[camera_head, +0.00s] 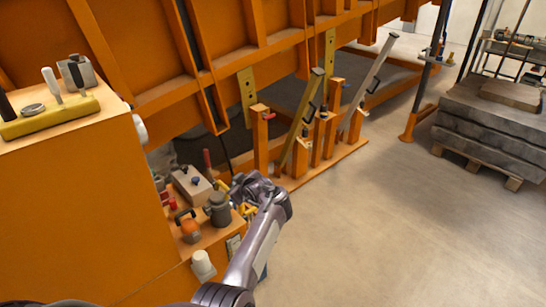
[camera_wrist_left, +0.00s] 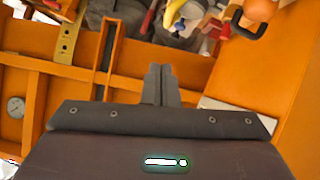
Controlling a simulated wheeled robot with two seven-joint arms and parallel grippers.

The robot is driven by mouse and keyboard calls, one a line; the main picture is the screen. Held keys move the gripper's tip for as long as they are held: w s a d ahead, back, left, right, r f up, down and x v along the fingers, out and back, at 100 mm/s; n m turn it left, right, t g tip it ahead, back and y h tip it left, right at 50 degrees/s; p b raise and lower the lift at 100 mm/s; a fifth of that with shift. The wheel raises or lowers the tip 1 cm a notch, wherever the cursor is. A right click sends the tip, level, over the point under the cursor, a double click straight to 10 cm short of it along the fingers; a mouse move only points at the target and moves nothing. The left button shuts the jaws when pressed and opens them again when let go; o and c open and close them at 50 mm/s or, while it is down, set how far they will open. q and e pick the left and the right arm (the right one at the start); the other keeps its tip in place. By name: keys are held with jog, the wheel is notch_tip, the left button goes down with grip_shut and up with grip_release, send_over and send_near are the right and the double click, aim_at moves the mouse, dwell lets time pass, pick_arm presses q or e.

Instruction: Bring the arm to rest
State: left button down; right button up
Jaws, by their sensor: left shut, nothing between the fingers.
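My left arm comes in from the bottom of the head view, rises to a bent wrist, and its hand points left over the cluttered orange shelf. My left gripper (camera_wrist_left: 160,72) shows in the left wrist view with its two dark fingers together and nothing between them. In the head view the fingertips are hard to make out. Orange framework lies beyond the fingers in the wrist view. My right gripper is in neither view.
The orange shelf holds a grey pot (camera_head: 218,209), an orange-handled item (camera_head: 187,226) and a pale box (camera_head: 192,185). A tall orange cabinet (camera_head: 85,215) stands left. Upright levers (camera_head: 300,125) stand behind.

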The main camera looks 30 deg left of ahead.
pick_arm(q)
jog(key=s+d+f+m+h, duration=0.2)
jog(key=s+d+f+m, duration=0.3)
jog(key=f, duration=0.6)
jog(key=s+d+f+m+h, duration=0.1)
jog(key=s+f+m, duration=0.2)
jog(key=s+f, duration=0.55)
jog(key=s+d+f+m+h, duration=0.25)
jog(key=s+d+f, duration=0.2)
jog(key=f, duration=0.75)
jog(key=s+d+f+m+g+h, duration=0.1)
jog(key=s+f, duration=0.4)
jog(key=s, duration=0.7)
jog(key=s+d+f+m+g+h, duration=0.2)
jog(key=s+d+f+m, duration=0.2)
jog(key=s, duration=0.9)
jog(key=s+d+f+m+g+h, duration=0.1)
jog(key=s+f, duration=0.5)
jog(key=s, duration=0.7)
jog(key=d+m+g, duration=0.1)
jog(key=d, duration=0.1)
jog(key=shift+d+f+g, duration=0.15)
jog(key=shift+d+g, duration=0.15)
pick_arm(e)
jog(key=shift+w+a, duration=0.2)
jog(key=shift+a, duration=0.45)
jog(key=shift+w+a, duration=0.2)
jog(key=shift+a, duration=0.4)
pick_arm(q)
jog(key=shift+s, duration=0.1)
